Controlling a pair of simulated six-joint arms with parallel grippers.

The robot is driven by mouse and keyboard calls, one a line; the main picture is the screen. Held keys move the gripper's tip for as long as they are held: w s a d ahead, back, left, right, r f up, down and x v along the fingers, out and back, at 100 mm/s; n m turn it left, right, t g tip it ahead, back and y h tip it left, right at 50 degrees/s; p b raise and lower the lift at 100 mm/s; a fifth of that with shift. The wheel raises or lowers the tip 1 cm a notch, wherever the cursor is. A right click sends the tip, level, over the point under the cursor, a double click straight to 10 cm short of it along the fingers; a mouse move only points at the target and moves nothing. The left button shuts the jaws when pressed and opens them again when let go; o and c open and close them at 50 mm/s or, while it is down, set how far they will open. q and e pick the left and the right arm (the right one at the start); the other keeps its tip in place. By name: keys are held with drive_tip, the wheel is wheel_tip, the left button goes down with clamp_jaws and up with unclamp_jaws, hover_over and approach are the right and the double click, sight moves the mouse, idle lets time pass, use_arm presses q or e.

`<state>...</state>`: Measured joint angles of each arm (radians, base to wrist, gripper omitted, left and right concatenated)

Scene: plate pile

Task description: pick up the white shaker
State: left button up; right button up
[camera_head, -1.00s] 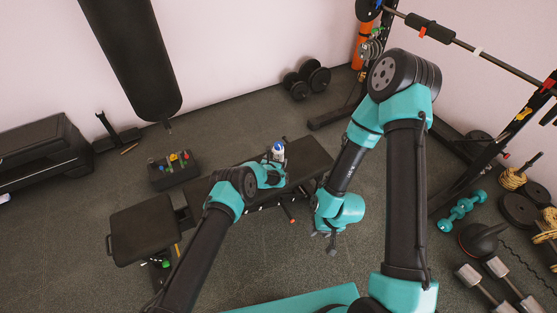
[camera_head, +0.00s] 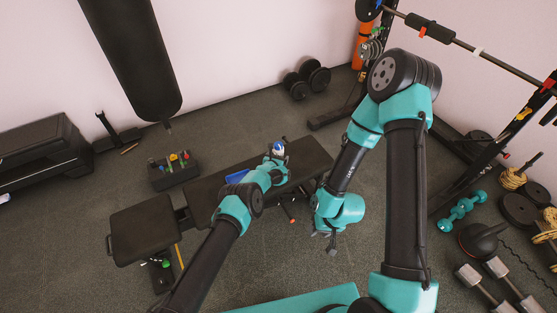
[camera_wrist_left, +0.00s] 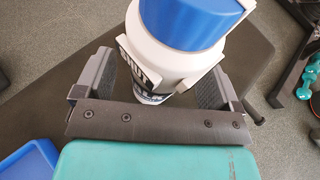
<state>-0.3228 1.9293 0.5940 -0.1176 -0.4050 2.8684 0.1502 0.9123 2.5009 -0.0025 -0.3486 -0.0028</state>
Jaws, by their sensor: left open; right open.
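The white shaker (camera_head: 278,149) with a blue lid stands on the black bench (camera_head: 304,158) in the head view. In the left wrist view the shaker (camera_wrist_left: 165,55) fills the upper middle, with dark lettering on its side. My left gripper (camera_wrist_left: 168,80) is open, with one finger on each side of the shaker's body. I cannot tell whether the fingers touch it. In the head view my left gripper (camera_head: 275,161) is at the shaker and partly hides its lower part. My right gripper (camera_head: 331,242) is open and empty, low to the right of the bench.
A blue object (camera_head: 237,176) lies on the bench beside my left arm; it also shows in the left wrist view (camera_wrist_left: 28,167). A dark caddy (camera_head: 174,173) with small items stands behind the bench. Teal dumbbells (camera_head: 461,211) lie on the floor at right.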

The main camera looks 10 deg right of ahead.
sight(277, 154)
use_arm(q)
drive_tip(key=shift+c, duration=0.3)
drive_tip(key=c, duration=1.1)
drive_tip(key=shift+r, duration=0.2)
drive_tip(key=shift+c, duration=0.2)
drive_tip(key=shift+w+r, duration=0.1)
drive_tip(key=shift+r, duration=1.35)
drive_tip(key=shift+s+r, duration=0.2)
drive_tip(key=shift+s, duration=0.1)
drive_tip(key=s+a+r, duration=0.1)
drive_tip(key=s+a, duration=0.2)
drive_tip(key=s, duration=1.2)
drive_tip(key=shift+a+r, duration=0.15)
drive_tip(key=shift+r, duration=0.05)
drive_tip(key=shift+s, duration=0.1)
